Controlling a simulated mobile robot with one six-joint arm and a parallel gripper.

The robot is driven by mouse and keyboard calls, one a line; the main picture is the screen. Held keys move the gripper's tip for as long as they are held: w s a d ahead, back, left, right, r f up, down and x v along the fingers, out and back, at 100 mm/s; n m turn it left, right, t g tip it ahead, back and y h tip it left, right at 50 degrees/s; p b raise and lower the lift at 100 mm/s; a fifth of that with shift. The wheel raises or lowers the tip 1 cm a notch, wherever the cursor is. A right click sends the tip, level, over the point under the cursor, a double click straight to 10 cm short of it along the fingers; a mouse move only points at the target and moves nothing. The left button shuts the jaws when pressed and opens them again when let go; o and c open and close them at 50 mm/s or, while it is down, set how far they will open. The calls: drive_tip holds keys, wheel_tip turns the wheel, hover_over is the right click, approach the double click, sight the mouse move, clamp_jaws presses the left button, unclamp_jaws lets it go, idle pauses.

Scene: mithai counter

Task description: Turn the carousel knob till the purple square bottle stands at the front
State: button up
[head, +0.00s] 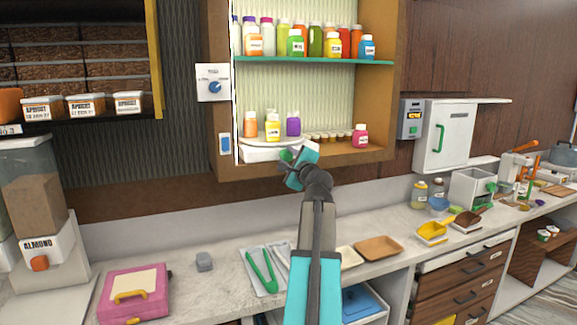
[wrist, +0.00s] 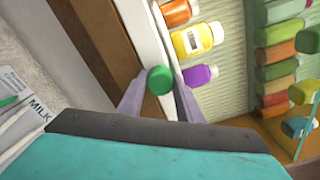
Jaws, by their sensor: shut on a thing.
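The white carousel (head: 247,153) stands on the lower shelf of the wall cabinet. On it are an orange bottle (head: 250,127) at the left, a yellow bottle (head: 272,131) with a label at the front, and the purple square bottle (head: 293,126) at the right. In the wrist view the purple bottle (wrist: 201,75) lies beside the yellow bottle (wrist: 196,40). A green knob (wrist: 160,80) sits on the carousel's front. My gripper (wrist: 159,92) is shut on the knob, one finger on each side. In the head view my arm partly hides the carousel's right front.
A pink bottle (head: 360,136) and several small jars stand right of the carousel. A green shelf (head: 300,61) with many bottles is above. A dial box (head: 213,83) is mounted left of the cabinet. Below, the counter holds a pink case (head: 135,294) and green tongs (head: 263,272).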

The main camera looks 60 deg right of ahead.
drive_tip(key=n+b, duration=0.2)
drive_tip(key=b, duration=0.1)
drive_tip(key=n+b, duration=0.5)
drive_tip(key=b, duration=0.1)
drive_tip(key=shift+f+b, duration=0.3)
drive_tip(key=n+b, duration=0.4)
drive_tip(key=b, duration=0.1)
drive_tip(key=shift+n+b, duration=0.3)
drive_tip(key=shift+n, duration=0.1)
drive_tip(key=shift+r+n+t+b, duration=0.15)
drive_tip(key=shift+n+t+b, duration=0.25)
drive_tip(key=shift+n+b, duration=1.2)
drive_tip(key=o, duration=1)
drive_tip(key=shift+o, duration=0.2)
drive_tip(key=shift+s, duration=0.1)
drive_tip(key=r+v, duration=0.1)
drive_tip(key=v, duration=1.2)
drive_tip(key=shift+s+f+b, duration=0.3)
drive_tip(key=shift+s+b, duration=0.05)
drive_tip(key=shift+s, duration=0.05)
drive_tip(key=shift+a, duration=0.15)
